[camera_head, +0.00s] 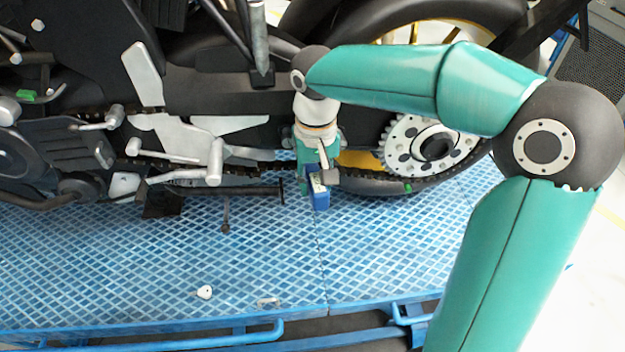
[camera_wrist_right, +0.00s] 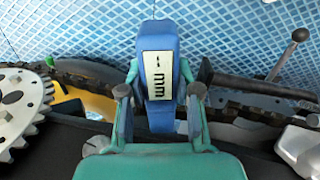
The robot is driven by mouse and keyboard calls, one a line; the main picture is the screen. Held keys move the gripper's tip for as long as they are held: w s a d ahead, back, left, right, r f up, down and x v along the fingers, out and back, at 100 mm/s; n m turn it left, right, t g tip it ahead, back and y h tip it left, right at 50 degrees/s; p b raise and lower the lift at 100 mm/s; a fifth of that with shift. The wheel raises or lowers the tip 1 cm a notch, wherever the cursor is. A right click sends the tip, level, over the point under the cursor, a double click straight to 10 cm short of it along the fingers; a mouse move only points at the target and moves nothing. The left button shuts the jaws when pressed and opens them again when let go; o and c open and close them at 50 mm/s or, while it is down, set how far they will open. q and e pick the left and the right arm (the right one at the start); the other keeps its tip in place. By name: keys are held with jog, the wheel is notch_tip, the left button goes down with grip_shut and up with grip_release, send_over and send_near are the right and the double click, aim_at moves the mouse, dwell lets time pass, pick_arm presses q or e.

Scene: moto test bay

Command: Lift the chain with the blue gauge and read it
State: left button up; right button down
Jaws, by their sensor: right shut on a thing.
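The blue gauge (camera_head: 319,196) is in my right gripper (camera_head: 318,178), at the lower run of the chain (camera_head: 438,179). In the right wrist view the gauge (camera_wrist_right: 158,28) stands between the two fingers of the right gripper (camera_wrist_right: 160,98), which are shut on it. Its pale display faces this camera and shows a short dash and dark marks like "mm"; I cannot make out a number. The chain (camera_wrist_right: 78,82) passes behind the gauge, whose lower part hides it there. I cannot tell whether the gauge touches or lifts it. My left gripper is not in view.
The rear sprocket (camera_head: 428,143) is right of the gripper. A grey foot lever (camera_head: 214,162) and a dark stand bar (camera_head: 255,190) are on the left.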

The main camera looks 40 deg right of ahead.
jog(key=shift+r+p, duration=0.55)
jog(key=shift+r, duration=0.25)
jog(key=shift+f, duration=0.3)
dwell(0.3)
jog(key=shift+f+b, duration=1.55)
jog(key=shift+f, duration=0.2)
jog(key=s+a+b, duration=0.2)
jog(key=s+a, duration=0.2)
jog(key=s, duration=0.2)
jog(key=shift+s, duration=0.4)
jog(key=shift+a, duration=0.1)
jog(key=shift+s, duration=0.1)
dwell(0.4)
